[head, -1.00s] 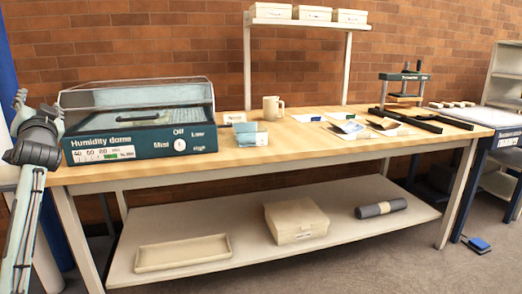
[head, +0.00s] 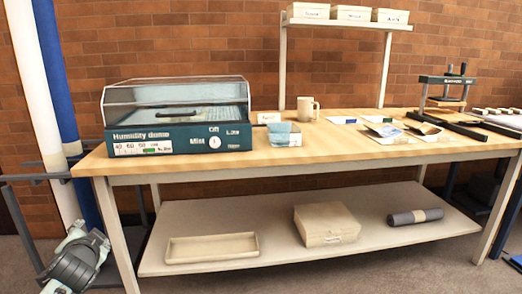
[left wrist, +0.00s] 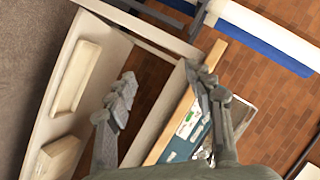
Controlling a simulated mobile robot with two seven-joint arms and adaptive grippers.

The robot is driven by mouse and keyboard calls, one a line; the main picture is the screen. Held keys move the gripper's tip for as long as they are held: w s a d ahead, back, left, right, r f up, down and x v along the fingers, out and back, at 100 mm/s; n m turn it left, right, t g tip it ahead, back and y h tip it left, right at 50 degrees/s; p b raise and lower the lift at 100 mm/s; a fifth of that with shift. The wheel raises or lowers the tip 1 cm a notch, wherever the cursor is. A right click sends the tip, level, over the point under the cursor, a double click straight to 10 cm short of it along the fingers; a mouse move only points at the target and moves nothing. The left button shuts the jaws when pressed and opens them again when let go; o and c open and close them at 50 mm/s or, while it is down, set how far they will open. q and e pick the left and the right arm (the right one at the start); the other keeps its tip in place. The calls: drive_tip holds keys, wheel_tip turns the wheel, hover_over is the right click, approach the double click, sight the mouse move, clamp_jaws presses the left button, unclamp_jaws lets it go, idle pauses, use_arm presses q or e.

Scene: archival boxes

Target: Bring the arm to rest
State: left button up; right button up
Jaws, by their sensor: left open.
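My left gripper (head: 84,240) is low at the left edge of the head view, beside the near left leg of the workbench and below its top. In the left wrist view my left gripper (left wrist: 162,100) has its two fingers spread wide with nothing between them. The bench and its lower shelf show beyond the fingers, tilted in that view. My right gripper is in neither view.
White and blue upright rolls stand at the left.

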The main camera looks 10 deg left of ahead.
use_arm(q)
drive_tip(key=s+d+f+m+g+h, duration=0.1)
drive_tip(key=s+d+f+g+h, duration=0.3)
drive_tip(key=s+f, duration=0.7)
drive_tip(key=s+d+f+g, duration=0.3)
drive_tip(key=s+d+f, duration=0.4)
drive_tip(key=s, duration=0.6)
drive_tip(key=s+d+f+n+h, duration=0.25)
drive_tip(key=d+f, duration=0.25)
drive_tip(key=d, duration=0.6)
drive_tip(key=shift+n+g+h, duration=0.25)
drive_tip(key=shift+g, duration=0.25)
drive_tip(key=p+x, duration=0.2)
drive_tip(key=x, duration=0.3)
drive_tip(key=shift+d+f+p, duration=0.1)
drive_tip(key=shift+f+p, duration=0.25)
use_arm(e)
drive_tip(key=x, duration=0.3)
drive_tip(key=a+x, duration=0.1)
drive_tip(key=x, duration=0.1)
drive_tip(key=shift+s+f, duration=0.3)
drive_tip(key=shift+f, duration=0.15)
